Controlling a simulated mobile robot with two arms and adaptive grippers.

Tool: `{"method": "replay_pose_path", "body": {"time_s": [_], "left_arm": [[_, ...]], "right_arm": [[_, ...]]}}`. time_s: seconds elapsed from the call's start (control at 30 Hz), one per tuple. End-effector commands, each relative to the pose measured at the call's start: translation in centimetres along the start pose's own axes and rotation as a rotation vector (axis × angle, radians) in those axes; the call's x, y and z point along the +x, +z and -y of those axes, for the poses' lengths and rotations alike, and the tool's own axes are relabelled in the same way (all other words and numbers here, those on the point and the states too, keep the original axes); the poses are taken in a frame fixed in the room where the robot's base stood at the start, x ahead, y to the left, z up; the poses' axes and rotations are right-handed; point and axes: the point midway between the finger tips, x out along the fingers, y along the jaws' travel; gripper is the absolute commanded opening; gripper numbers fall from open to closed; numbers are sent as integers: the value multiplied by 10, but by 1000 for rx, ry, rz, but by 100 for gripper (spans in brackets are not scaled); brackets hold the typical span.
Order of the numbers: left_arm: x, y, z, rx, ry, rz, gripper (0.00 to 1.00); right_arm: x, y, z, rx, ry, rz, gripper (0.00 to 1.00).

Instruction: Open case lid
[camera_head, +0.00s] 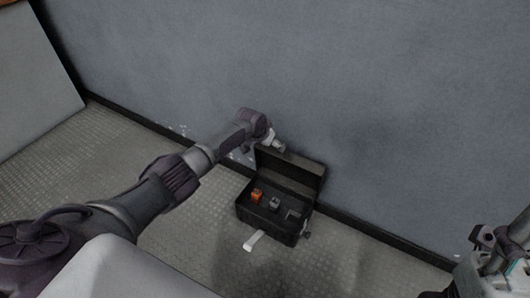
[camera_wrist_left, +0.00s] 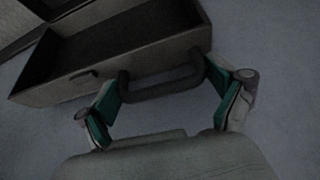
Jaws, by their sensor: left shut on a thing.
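A dark case (camera_head: 270,226) stands on the floor close to the wall. Its lid (camera_head: 290,172) is up and tilted back, with the inside of the case showing. My left gripper (camera_head: 277,146) is at the lid's upper left edge. In the left wrist view its green-padded fingers (camera_wrist_left: 163,84) are shut on the lid's dark handle (camera_wrist_left: 165,90), one at each end. The lid (camera_wrist_left: 120,70) fills the top left of that view. My right gripper (camera_head: 490,238) is at the right edge of the head view, away from the case; its jaw state is unclear.
An orange block (camera_head: 256,195) and a grey block (camera_head: 274,203) are inside the case, with another dark item beside them. A small white object (camera_head: 253,241) shows in front of the case. The grey wall (camera_head: 400,110) rises close behind. Patterned floor (camera_head: 190,240) is clear in front.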

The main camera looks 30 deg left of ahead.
Motion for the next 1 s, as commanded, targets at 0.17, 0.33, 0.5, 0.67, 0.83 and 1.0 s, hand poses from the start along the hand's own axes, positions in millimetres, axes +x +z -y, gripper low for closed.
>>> {"method": "replay_pose_path", "body": {"time_s": [0.17,0.33,0.5,0.67,0.83,1.0], "left_arm": [[-1,-16,-4,-1,8,-25,31],[-2,-18,-4,-1,8,-25,31],[-2,-18,-4,-1,8,-26,30],[-2,-18,-4,-1,8,-24,100],[-1,-15,-4,0,7,-19,100],[-3,-13,-3,0,6,-15,100]], "right_arm": [[2,1,0,-2,-6,-13,52],[4,1,0,-2,-7,-16,52],[4,1,0,-2,-7,-16,52],[4,1,0,-2,-7,-16,52],[4,1,0,-2,-7,-16,52],[3,1,0,-2,-6,-14,52]]}}
